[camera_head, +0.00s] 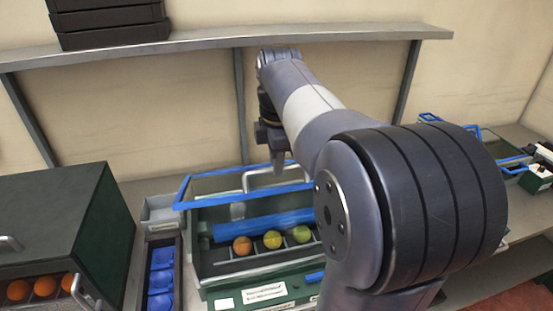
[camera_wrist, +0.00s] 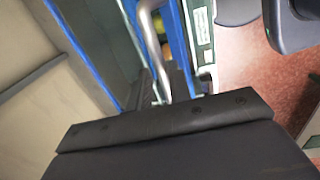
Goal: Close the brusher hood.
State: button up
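The brusher (camera_head: 205,262) is a green and grey machine at the middle of the bench in the head view. Its blue-framed hood (camera_head: 190,204) sits at the back of the machine and looks raised, with a pale bar handle (camera_head: 247,180) on it. The blue roller and several fruits show in front of the hood. My gripper (camera_head: 279,160) points down above the hood, close to the handle; contact cannot be told. In the wrist view, the handle (camera_wrist: 152,42) and blue frame (camera_wrist: 82,55) lie beyond the dark gripper body. The finger gap is not clear.
A dark green cabinet (camera_head: 50,215) with oranges in it stands at left. A grey bin (camera_head: 158,210) and a tray of blue cups (camera_head: 160,275) lie between it and the brusher. A shelf (camera_head: 200,42) runs above. My arm hides the brusher's right side.

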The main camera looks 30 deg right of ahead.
aim_at(284, 230)
grip_shut()
jog(key=s+f+t+b, duration=0.1)
jog(key=f+b, duration=0.1)
jog(key=b, duration=0.1)
jog(key=s+f+t+b, duration=0.1)
jog(key=s+f+b, duration=0.1)
jog(key=f+b, duration=0.1)
jog(key=s+a+f+t+b, duration=0.1)
jog(key=f+b, duration=0.1)
jog(key=b, duration=0.3)
jog(key=shift+s+f+h, duration=0.2)
jog(key=shift+f+h, duration=0.1)
jog(key=s+f+t+b, duration=0.1)
jog(key=f+b, duration=0.1)
jog(key=b, duration=0.1)
jog(key=f+b, duration=0.3)
jog(key=b, duration=0.1)
jog(key=s+f+t+b, duration=0.1)
jog(key=f+b, duration=0.1)
jog(key=b, duration=0.1)
jog(key=shift+s+a+f+t+h, duration=0.2)
jog(key=shift+s+t+h, duration=0.1)
jog(key=shift+f, duration=0.1)
jog(key=shift+o, duration=0.3)
grip_release()
jog(key=shift+w, duration=0.1)
jog(key=shift+o, duration=1.4)
